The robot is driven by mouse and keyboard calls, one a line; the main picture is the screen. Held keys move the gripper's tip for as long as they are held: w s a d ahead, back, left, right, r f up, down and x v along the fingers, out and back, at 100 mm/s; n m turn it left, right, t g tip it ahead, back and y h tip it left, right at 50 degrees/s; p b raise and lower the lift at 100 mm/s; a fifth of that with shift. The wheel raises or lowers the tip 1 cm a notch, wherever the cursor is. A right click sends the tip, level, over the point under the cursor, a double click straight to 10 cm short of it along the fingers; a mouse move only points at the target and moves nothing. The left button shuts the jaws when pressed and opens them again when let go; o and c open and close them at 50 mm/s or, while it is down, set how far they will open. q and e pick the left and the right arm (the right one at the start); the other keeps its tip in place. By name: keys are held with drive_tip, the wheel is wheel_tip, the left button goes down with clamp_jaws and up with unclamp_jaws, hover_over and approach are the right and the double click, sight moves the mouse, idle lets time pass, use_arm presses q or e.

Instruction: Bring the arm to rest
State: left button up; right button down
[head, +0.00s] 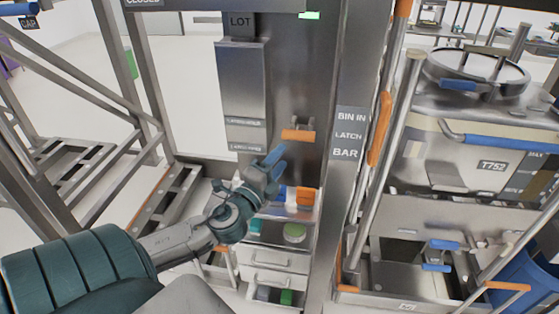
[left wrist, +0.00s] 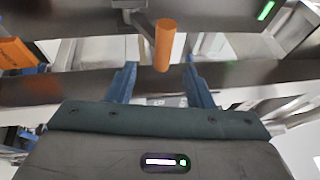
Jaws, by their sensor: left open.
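My left gripper (head: 276,161) is in the middle of the head view, with its blue fingers pointing up and to the right. It is in front of the grey steel column, just below and left of an orange handle (head: 298,135). In the left wrist view the two blue fingers (left wrist: 160,78) stand wide apart with nothing held between them. An orange bar end (left wrist: 165,45) shows between them in that picture; I cannot tell how far beyond the fingers it is. My right gripper is not in view.
A steel bin (head: 470,170) marked T752 stands at the right behind upright rails. A post (head: 347,135) carries the words BIN IN LATCH BAR. Drawers (head: 275,262) and a shelf with small items stand below my left gripper. Metal frames (head: 70,75) fill the left.

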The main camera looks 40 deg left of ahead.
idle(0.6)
use_arm(q)
drive_tip(key=s+d+f+n+g+y, duration=0.1)
drive_tip(key=s+d+f+n+g, duration=0.1)
drive_tip(key=s+f+n+g, duration=0.6)
drive_tip(key=s+d+f+n+g+y, duration=0.1)
drive_tip(key=s+d+f+n+g, duration=0.15)
drive_tip(key=s+f+n, duration=0.6)
drive_tip(key=s+d+f+g+h, duration=0.4)
drive_tip(key=s+d+f+g, duration=0.2)
drive_tip(key=d+f, duration=0.2)
drive_tip(key=a+f+g, duration=0.1)
drive_tip(key=a+f, duration=0.2)
drive_tip(key=f, duration=2.9)
drive_tip(key=s+a+f+g, duration=0.1)
drive_tip(key=s+f, duration=1.5)
drive_tip(key=s, duration=0.2)
drive_tip(key=shift+s+f, duration=0.2)
drive_tip(key=shift+f, duration=0.05)
